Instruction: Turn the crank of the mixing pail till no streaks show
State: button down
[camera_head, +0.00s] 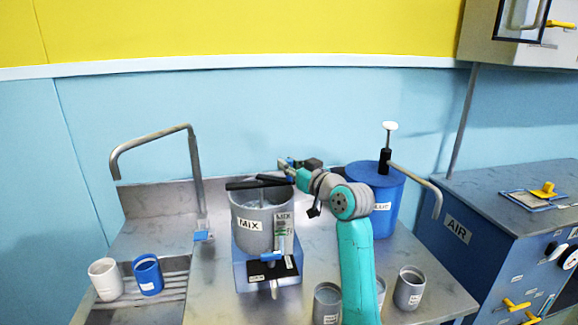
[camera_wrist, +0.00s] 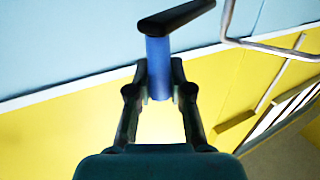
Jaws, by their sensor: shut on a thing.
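The grey mixing pail (camera_head: 250,232), labelled MIX, stands upright on a blue base (camera_head: 240,268) mid-table. A black crossbar lies over its rim, and the black crank arm (camera_head: 273,181) reaches right toward my gripper (camera_head: 288,164). In the wrist view my gripper (camera_wrist: 158,92) is shut on the crank's blue handle (camera_wrist: 158,60), one finger on each side. The black crank arm (camera_wrist: 178,17) shows at the handle's end. Only a little of the pail's inside is visible; I cannot tell whether streaks show.
A blue lidded drum (camera_head: 385,205) with a pump spout stands right of my arm. Grey cups (camera_head: 409,290) stand at the front right. A white cup (camera_head: 105,279) and a blue cup (camera_head: 148,275) stand left on a drain rack, under a bent pipe (camera_head: 196,175).

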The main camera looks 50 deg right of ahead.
jog(key=c, duration=1)
grip_release()
jog(key=shift+c, duration=0.2)
jog(key=shift+s, duration=0.1)
jog(key=s+a, duration=0.2)
jog(key=s, duration=0.9)
jog(key=shift+s, duration=0.3)
jog(key=shift+s, duration=0.1)
